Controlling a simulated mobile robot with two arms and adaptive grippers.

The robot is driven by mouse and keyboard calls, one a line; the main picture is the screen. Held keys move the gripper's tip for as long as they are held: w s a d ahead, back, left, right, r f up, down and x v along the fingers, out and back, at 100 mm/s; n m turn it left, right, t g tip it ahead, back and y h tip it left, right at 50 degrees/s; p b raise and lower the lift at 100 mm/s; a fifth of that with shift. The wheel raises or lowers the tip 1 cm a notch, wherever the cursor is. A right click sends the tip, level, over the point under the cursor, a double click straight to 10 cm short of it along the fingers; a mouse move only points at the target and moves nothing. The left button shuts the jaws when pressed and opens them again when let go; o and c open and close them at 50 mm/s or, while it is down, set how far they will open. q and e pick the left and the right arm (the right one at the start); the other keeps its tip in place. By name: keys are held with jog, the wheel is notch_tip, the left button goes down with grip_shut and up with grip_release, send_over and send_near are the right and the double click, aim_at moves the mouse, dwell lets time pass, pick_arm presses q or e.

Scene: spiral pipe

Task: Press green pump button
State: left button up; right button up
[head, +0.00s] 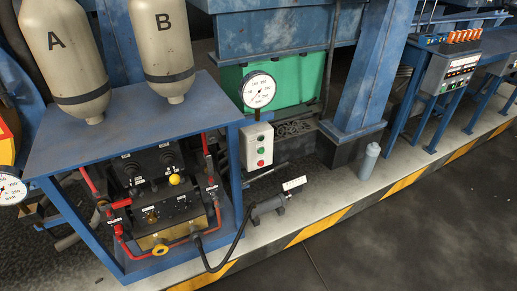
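A small pale control box (257,146) is mounted at the right side of the blue frame, just below a round pressure gauge (258,90). Its front carries small round buttons in a column. Any lettering on the box is too small to read. Neither of my grippers is in view.
A blue stand (130,140) holds two tanks, A (62,55) and B (162,40), above a black panel with red pipes. A small pump-like unit (270,205) with a cable lies in front. A grey bottle (369,162) stands right. Dark floor (400,235) is clear.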

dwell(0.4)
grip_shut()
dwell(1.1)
